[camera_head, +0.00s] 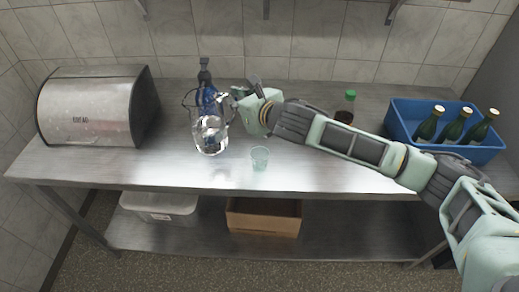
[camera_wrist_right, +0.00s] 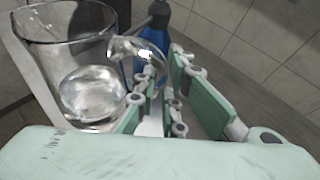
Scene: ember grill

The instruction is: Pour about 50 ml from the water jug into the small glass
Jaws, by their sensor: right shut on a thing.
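The clear glass water jug (camera_head: 209,137) is on the left-middle of the steel table, in front of a blue bottle. In the right wrist view the jug (camera_wrist_right: 62,50) fills the left side, with clear water low inside. My right gripper (camera_head: 238,97) is at the jug's right side, shut on its handle; its fingers also show in the right wrist view (camera_wrist_right: 157,98). Whether the jug's base touches the table I cannot tell. The small glass (camera_head: 259,158) stands upright on the table, right of and nearer than the jug. My left gripper is not in view.
The blue spray bottle (camera_head: 205,92) stands close behind the jug. A bread bin (camera_head: 92,108) is at the left. A green-capped bottle (camera_head: 347,108) stands behind my right arm. A blue crate (camera_head: 458,153) with green bottles is at the right. The table's front is clear.

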